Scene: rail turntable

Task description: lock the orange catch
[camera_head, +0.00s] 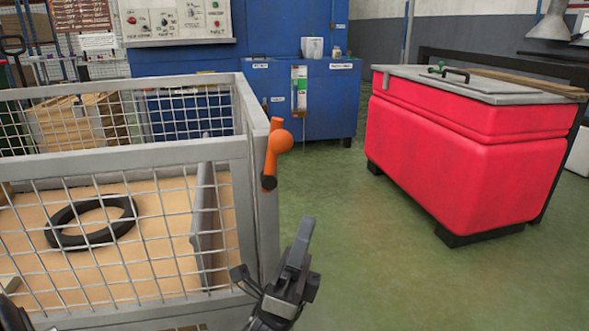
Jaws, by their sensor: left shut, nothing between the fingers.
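The orange catch (271,156) is fixed to the corner post of a grey mesh cage (256,205), left of the middle of the head view. It stands roughly upright, with a round knob on its right side and a dark piece at its lower end. My left gripper (299,243) is at the bottom centre, in front of and below the catch, just right of the corner post. Its fingers point up, are shut and hold nothing. It appears apart from the catch. My right gripper is not in view.
A black ring (118,229) lies on the cage's tan floor behind the mesh. A red bin (456,157) with a grey lid stands at the right. A blue cabinet (338,100) stands at the back. The green floor (345,215) between cage and bin is clear.

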